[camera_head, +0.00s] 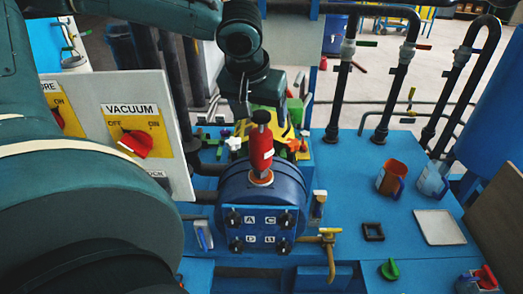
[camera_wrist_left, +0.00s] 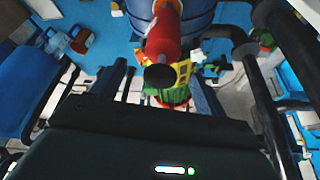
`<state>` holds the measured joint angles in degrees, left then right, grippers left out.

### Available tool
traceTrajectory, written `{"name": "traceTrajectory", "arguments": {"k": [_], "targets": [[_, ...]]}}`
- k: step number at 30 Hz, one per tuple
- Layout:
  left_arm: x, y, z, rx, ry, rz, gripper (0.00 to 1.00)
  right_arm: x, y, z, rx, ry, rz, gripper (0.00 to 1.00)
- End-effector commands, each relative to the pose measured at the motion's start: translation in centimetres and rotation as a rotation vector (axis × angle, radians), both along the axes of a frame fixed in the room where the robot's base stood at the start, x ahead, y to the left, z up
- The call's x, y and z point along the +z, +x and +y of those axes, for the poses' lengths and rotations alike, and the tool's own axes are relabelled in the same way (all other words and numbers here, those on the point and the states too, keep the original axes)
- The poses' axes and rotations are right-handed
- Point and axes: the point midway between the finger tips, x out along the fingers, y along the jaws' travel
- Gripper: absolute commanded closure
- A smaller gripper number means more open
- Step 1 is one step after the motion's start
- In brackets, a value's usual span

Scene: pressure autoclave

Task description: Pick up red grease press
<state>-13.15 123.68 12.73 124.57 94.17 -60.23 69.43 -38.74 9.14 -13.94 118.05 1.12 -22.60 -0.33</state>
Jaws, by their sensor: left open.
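The red grease press (camera_head: 261,148) stands upright on top of the blue drum (camera_head: 237,190), with a white label, a dark cap and an orange ring at its foot. It also shows in the left wrist view (camera_wrist_left: 163,35), its dark cap towards the camera. My left gripper (camera_head: 248,104) is open, just behind and above the press's top in the head view. In the wrist view the press lies ahead, roughly in line with the space between the fingers. No grip on it shows; whether a finger touches it I cannot tell. My right gripper is not in view.
A white panel with a red VACUUM knob (camera_head: 135,143) stands left. Valves with coloured handles lie behind the drum. A brass tap (camera_head: 329,240), orange mug (camera_head: 391,178), black square frame (camera_head: 373,232) and white tray (camera_head: 438,227) are right. Dark pipes rise at the back.

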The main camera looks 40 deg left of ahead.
Motion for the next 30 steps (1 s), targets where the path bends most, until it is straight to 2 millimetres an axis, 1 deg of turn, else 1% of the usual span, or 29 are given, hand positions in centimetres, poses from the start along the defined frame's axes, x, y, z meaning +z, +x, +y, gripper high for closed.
{"name": "traceTrajectory", "arguments": {"k": [5, 9, 12, 15, 22, 30], "targets": [[-1.4, 0.3, 0.2, 0.000, 0.001, 0.004, 0.26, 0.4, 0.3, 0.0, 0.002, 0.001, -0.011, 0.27], [-3.6, 0.7, 0.5, 0.000, 0.002, 0.007, 0.26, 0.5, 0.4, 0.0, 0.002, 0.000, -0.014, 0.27], [-4.7, 1.2, 0.7, 0.000, 0.002, 0.004, 0.26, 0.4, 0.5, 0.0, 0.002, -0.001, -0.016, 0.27], [-5.2, 1.5, 0.8, 0.000, 0.002, 0.001, 0.26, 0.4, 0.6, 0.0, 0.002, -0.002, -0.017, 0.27], [-5.3, 1.5, 0.8, -0.001, 0.001, -0.001, 0.26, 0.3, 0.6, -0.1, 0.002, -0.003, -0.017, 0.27], [-5.3, 1.5, 0.8, -0.001, 0.001, -0.001, 0.48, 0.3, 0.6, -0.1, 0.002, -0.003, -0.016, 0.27]]}}
